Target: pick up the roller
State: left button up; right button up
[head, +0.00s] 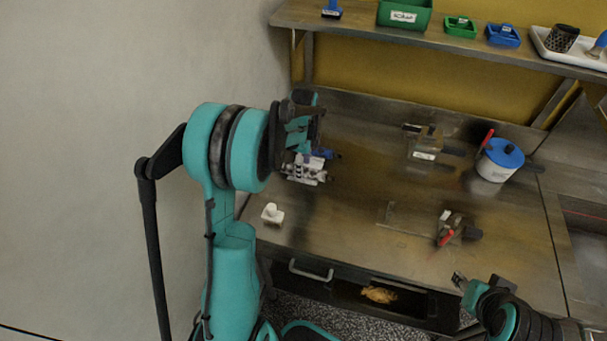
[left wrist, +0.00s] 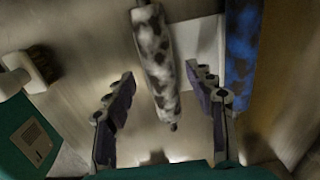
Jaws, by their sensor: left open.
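In the left wrist view a tapered white cylinder with dark blotches (left wrist: 158,60), which looks like the roller, lies with its narrow end toward me, between the two fingers. My left gripper (left wrist: 160,75) is open, one finger on each side of it, with visible gaps. In the head view my left gripper (head: 303,160) is over the left part of the steel table, and the arm and fingers hide most of what lies there. My right gripper (head: 462,283) is at the table's front edge, far from the roller; its opening is too small to judge.
A blue blotched object (left wrist: 242,55) lies just right of the roller. A white block (head: 272,214) sits at the table's left front. A blue-lidded pot (head: 499,160), a metal fixture (head: 425,145) and a red-handled tool (head: 448,235) stand to the right. A shelf (head: 440,45) runs behind.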

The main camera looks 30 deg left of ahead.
aim_at(307, 169)
pick_arm(q)
jog(key=shift+f, duration=0.75)
jog(key=shift+r, duration=0.1)
jog(key=shift+c, duration=0.9)
grip_shut()
jog(key=shift+r, duration=0.6)
jog(key=r, duration=0.1)
jog(key=r+p, duration=0.1)
jog(key=d+r+p, duration=0.1)
jog(key=r, duration=0.1)
jog(key=shift+w, duration=0.35)
jog(key=w+d+r+p, duration=0.2)
jog(key=w+d+r, duration=0.3)
jog(key=d, duration=0.4)
jog(key=shift+r, duration=0.4)
